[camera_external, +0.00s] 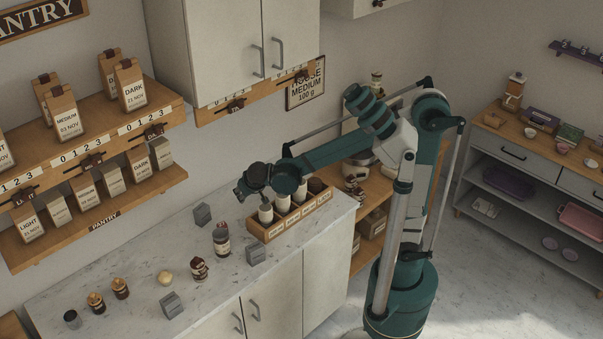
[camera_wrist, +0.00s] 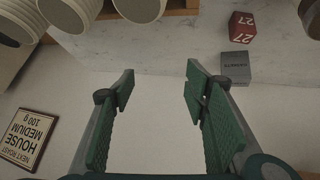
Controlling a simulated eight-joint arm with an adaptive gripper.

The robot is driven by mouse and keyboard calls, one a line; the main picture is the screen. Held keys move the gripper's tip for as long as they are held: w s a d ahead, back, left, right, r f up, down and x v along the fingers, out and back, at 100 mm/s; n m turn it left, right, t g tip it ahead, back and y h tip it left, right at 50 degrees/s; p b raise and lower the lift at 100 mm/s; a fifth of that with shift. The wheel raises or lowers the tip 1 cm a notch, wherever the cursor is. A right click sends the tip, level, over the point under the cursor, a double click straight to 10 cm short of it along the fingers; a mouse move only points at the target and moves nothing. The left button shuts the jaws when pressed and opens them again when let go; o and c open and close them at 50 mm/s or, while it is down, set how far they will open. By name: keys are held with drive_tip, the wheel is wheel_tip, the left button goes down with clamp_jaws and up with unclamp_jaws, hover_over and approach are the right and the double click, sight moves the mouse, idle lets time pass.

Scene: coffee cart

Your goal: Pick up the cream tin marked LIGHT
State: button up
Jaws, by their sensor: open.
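A wooden rack (camera_external: 293,223) on the counter holds a row of cream tins, among them a left one (camera_external: 266,214), a middle one (camera_external: 282,202) and a right one (camera_external: 299,194). The labels on the rack front are too small to read, so I cannot tell which tin is LIGHT. My gripper (camera_external: 241,192) is above and just left of the rack. In the wrist view my gripper (camera_wrist: 160,78) is open, with nothing between its fingers. Cream tins (camera_wrist: 140,8) show at the top edge of that view, beyond the fingertips, partly cut off.
A red block (camera_wrist: 242,27) and a grey block (camera_wrist: 236,68) show right in the wrist view. Shelves with coffee bags (camera_external: 65,118) line the wall. The counter (camera_external: 120,265) has free patches.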

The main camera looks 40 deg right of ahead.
sight(197, 264)
drive_tip(key=s+a+f+m+t+h+p, duration=0.1)
drive_tip(key=s+a+f+t, duration=0.15)
drive_tip(key=a, duration=1.25)
drive_tip(key=s+a+f+m+t+h+p, duration=0.15)
drive_tip(key=a+f, duration=0.25)
drive_tip(key=a, duration=1.2)
drive_tip(key=shift+m+t+h, duration=0.3)
drive_tip(key=shift+m+h, duration=0.15)
drive_tip(key=shift+m, duration=0.4)
drive_tip(key=s+a+f, duration=0.1)
drive_tip(key=s, duration=0.1)
drive_tip(key=s+a+f, duration=0.1)
drive_tip(key=s+a, duration=0.1)
drive_tip(key=s+a+f+b, duration=0.1)
drive_tip(key=s, duration=0.1)
drive_tip(key=shift+s+a+f, duration=0.15)
drive_tip(key=shift+s+a, duration=0.05)
drive_tip(key=shift+a, duration=0.1)
drive_tip(key=shift+x, duration=1.3)
drive_tip(key=shift+b+x, duration=0.7)
drive_tip(key=shift+x, duration=1.95)
